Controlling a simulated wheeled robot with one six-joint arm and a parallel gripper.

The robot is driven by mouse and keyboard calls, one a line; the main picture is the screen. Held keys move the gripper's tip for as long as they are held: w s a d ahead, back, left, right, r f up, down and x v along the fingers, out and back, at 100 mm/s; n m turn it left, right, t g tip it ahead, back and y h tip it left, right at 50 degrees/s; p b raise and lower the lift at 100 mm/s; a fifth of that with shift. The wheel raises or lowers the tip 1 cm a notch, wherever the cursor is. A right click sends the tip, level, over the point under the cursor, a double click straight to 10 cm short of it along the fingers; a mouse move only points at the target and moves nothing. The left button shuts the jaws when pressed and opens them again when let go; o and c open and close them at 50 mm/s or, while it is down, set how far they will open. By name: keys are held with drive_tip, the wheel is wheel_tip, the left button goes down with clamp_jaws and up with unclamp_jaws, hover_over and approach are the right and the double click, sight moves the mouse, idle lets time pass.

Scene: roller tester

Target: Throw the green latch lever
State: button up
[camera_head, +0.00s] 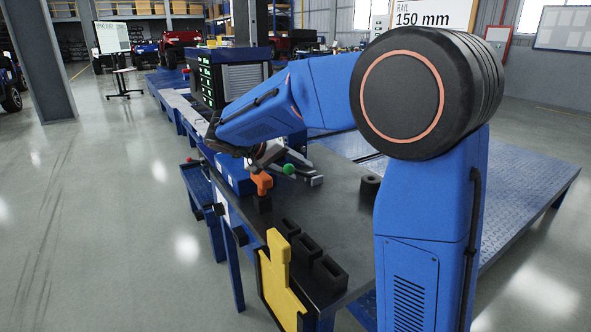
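A green ball knob (289,169) shows on the workbench, beside a grey metal piece; I take it to be the end of the green latch lever. The rest of the lever is hard to make out. My blue arm reaches over the bench from the right. My gripper (264,156) is at the arm's far end, just left of the green knob and close to it in the picture. It is small and partly hidden by my arm, so I cannot tell whether its fingers are open or touch anything.
An orange piece (262,182) stands in a black holder in front of my gripper. Several black blocks and a yellow plate (278,282) are at the bench's near edge. A black ring (370,184) lies to the right. The dark bench top (335,220) between is clear.

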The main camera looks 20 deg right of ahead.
drive_tip(key=v, duration=1.7)
drive_tip(key=shift+a, duration=0.2)
drive_tip(key=shift+r, duration=0.1)
